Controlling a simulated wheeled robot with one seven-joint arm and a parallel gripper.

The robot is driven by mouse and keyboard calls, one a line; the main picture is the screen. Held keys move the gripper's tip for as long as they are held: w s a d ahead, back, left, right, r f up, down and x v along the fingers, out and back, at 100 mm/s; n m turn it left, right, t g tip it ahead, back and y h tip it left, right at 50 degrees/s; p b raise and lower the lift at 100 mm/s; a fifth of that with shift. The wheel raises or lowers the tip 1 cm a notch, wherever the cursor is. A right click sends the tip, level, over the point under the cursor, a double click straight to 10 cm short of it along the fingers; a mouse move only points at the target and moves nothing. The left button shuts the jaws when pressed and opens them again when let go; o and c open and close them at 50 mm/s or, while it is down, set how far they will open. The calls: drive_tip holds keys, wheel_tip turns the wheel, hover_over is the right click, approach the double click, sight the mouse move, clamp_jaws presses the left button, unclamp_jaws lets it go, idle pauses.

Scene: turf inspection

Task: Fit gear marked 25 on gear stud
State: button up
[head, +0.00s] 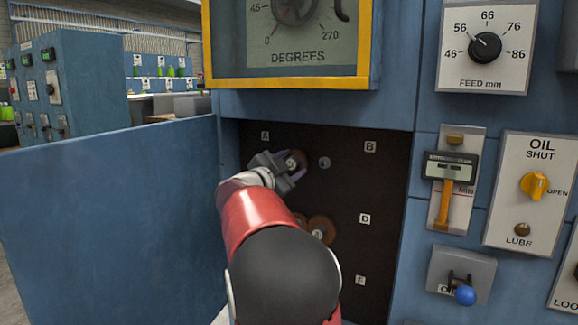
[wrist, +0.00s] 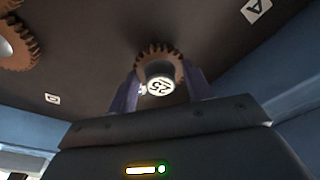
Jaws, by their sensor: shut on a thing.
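The brown toothed gear marked 25 (wrist: 157,50) shows in the wrist view between the two purple fingers of my gripper (wrist: 160,88). The fingers are shut on its pale hub, and the number faces the camera. In the head view the gear (head: 297,160) is near label A on the dark panel, with my gripper (head: 286,166) at its left. I cannot tell whether it touches the panel or has a stud behind it. A small bare grey stud (head: 324,162) is just right of it.
Other brown gears (head: 318,230) sit lower on the dark panel (head: 345,190), partly behind my arm; some show at upper left in the wrist view (wrist: 18,45). A blue open door (head: 110,220) borders the recess on the left. Knobs and levers stand on the right.

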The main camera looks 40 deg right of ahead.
drive_tip(key=shift+p+x, duration=0.35)
drive_tip(key=shift+x, duration=0.4)
drive_tip(key=o, duration=1.1)
drive_tip(key=shift+w, duration=0.1)
drive_tip(key=shift+b+v, duration=0.4)
drive_tip(key=shift+v, duration=3.5)
drive_tip(key=shift+f, duration=0.1)
